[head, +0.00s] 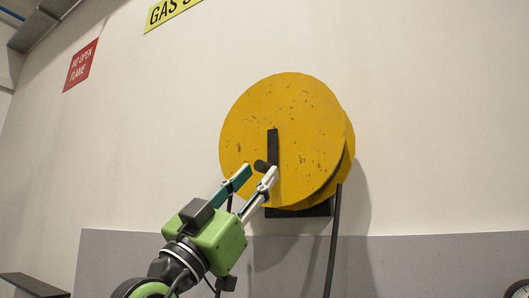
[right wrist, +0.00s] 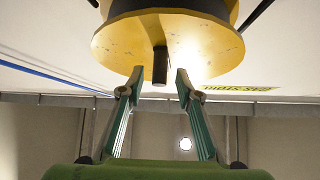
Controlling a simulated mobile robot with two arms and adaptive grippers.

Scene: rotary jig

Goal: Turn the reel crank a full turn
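The reel (head: 300,115) is a large yellow, speckled disc mounted on the wall. Its black crank arm (head: 272,148) points down from near the disc's middle. A short dark crank handle (head: 260,166) sticks out from the lower end, and the handle also shows in the right wrist view (right wrist: 160,66). My right gripper (head: 257,174) is open, with its fingertips on either side of the handle's end. In the right wrist view gaps show between the handle and both fingers (right wrist: 159,77). My left gripper is not in view.
A black bracket (head: 300,210) sits under the reel, and a dark hose (head: 333,245) hangs down at its right. A red "no open flame" sign (head: 81,65) and a yellow sign (head: 168,11) are on the wall. A dark ledge (head: 33,284) is at lower left.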

